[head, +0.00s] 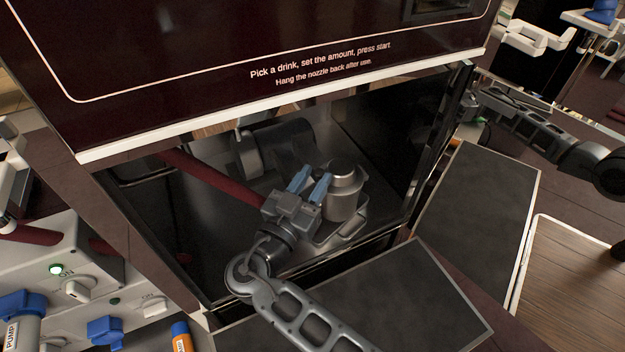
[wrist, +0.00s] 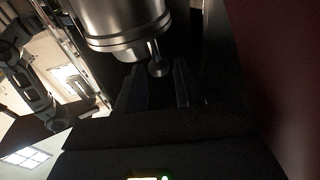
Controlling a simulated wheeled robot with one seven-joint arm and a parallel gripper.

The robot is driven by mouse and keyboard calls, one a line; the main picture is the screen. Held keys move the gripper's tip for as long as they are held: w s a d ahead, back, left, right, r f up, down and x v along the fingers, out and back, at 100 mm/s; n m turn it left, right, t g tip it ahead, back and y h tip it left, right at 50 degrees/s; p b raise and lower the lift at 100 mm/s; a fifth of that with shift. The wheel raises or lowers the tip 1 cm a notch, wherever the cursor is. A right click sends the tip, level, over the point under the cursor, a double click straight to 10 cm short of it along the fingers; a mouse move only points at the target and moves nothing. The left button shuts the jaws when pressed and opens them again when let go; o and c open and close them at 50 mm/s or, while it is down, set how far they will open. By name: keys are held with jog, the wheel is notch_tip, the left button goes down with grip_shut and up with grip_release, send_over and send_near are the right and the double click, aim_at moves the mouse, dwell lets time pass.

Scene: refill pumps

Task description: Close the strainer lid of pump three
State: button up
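The steel strainer (head: 340,205) stands in the open cabinet bay, with a round wider top (head: 345,172). Whether that top is a fully seated lid cannot be told from the head view. My gripper (head: 310,182) is left of the strainer's upper part, its two blue fingers apart. In the wrist view the steel body (wrist: 120,22) fills the top, and a small round-ended knob (wrist: 157,66) sticks out from it. The knob shows between the open fingers of my gripper (wrist: 157,82). No contact with it is visible.
A dark cylindrical motor (head: 275,148) and a red pipe (head: 205,172) are behind and left of my gripper. The bay's front edge (head: 375,243) and two open dark panels (head: 480,215) are in front. At left, a white unit (head: 60,270) carries switches and blue-capped parts.

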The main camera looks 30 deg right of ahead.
jog(key=shift+s+a, duration=0.1)
jog(key=v, duration=0.7)
jog(key=shift+a+p, duration=0.25)
jog(key=shift+p, duration=0.15)
jog(key=shift+s+f, duration=0.15)
